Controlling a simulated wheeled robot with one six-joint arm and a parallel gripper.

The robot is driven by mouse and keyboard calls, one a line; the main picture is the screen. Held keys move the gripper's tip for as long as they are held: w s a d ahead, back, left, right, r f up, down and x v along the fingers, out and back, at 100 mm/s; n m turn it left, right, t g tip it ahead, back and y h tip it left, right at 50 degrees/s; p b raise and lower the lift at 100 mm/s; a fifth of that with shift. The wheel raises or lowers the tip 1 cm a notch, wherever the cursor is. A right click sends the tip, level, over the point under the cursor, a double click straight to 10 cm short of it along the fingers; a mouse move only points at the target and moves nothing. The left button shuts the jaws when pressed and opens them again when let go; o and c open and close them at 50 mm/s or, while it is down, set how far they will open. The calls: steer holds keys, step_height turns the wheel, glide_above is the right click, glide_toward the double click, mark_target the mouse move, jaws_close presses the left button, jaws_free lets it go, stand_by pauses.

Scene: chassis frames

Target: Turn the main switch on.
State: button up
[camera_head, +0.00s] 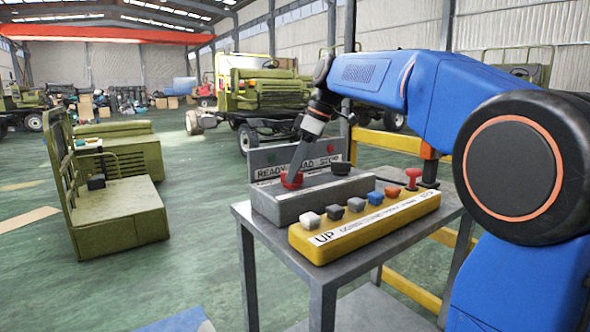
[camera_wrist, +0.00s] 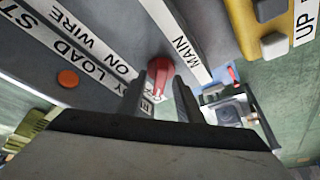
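The main switch is a red rotary knob (camera_head: 291,180) on top of the grey control box (camera_head: 305,207). The wrist view shows the knob (camera_wrist: 160,72) close up, between strips reading "MAIN" (camera_wrist: 180,45) and "ON WIRE" (camera_wrist: 90,48). My gripper (camera_head: 293,172) points down at the knob from above. In the wrist view its two fingers (camera_wrist: 160,85) are apart, one on each side of the knob's near end. I cannot tell whether they touch it. The far side of the knob is partly hidden in the head view.
A yellow button panel (camera_head: 365,226) with several coloured buttons and a red mushroom button (camera_head: 412,178) stands in front of the box. A back panel with a red lamp (camera_wrist: 68,78) rises behind. All rest on a grey table (camera_head: 255,235). Green seats (camera_head: 118,210) stand left.

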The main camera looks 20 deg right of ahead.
jaws_close()
steer(key=shift+m, duration=0.3)
steer(key=m, duration=0.2)
steer(key=m+t+h, duration=0.1)
steer(key=shift+s+a+m, duration=0.15)
steer(key=shift+m, duration=0.25)
steer(key=m, duration=0.2)
steer(key=m+t+h, duration=0.1)
steer(key=m, duration=0.1)
steer(key=shift+a+h, duration=0.15)
steer(key=shift+h, duration=0.15)
steer(key=m+h, duration=0.1)
steer(key=m, duration=0.4)
steer(key=shift+a+t+h, duration=0.15)
steer(key=shift+t+h, duration=0.15)
steer(key=shift+h, duration=0.1)
steer(key=shift+a+m+h, duration=0.1)
steer(key=shift+m+h, duration=0.7)
steer(key=shift+m, duration=1.4)
